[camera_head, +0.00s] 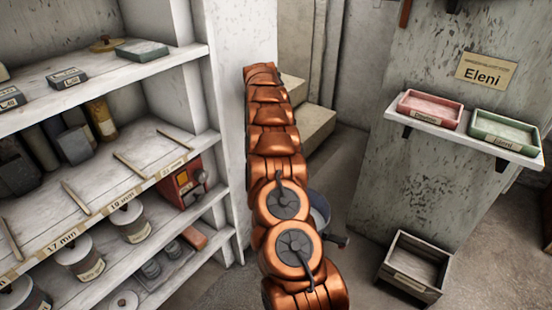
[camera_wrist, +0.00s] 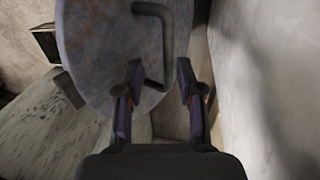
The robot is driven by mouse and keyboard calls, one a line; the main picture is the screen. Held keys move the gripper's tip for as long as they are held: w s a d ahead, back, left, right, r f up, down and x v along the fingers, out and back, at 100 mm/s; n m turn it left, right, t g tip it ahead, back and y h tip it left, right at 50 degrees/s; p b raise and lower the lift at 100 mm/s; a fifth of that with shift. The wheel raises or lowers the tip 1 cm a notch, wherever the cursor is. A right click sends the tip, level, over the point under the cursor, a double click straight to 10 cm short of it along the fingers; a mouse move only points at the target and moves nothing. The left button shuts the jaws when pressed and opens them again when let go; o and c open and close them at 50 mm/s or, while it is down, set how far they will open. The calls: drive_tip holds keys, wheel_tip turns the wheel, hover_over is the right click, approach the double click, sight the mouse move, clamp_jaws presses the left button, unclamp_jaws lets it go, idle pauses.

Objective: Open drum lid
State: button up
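The drum lid (camera_wrist: 100,50) is a round, mottled grey-blue disc filling the upper left of the wrist view. It carries a dark bent-bar handle (camera_wrist: 162,40). My gripper (camera_wrist: 160,78) is open, its two fingers apart at either side of the handle's lower end. I cannot tell whether a finger touches the handle or lid. In the head view, a bluish round edge of the drum (camera_head: 320,207) shows just right of my copper-coloured arm, which hides most of it. My fingers cannot be made out clearly there.
White shelves (camera_head: 110,190) with jars, boxes and a red box (camera_head: 180,184) stand left of my arm. A wall shelf (camera_head: 464,128) with a pink tray (camera_head: 430,110) and a green tray (camera_head: 503,132) is at right. A wooden crate (camera_head: 413,266) sits on the floor below.

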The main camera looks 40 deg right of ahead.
drive_tip(key=shift+w+a+r, duration=0.1)
drive_tip(key=shift+w+r, duration=0.15)
drive_tip(key=shift+r, duration=0.8)
drive_tip(key=shift+w+r, duration=0.25)
drive_tip(key=shift+r, duration=0.8)
drive_tip(key=shift+c, duration=0.4)
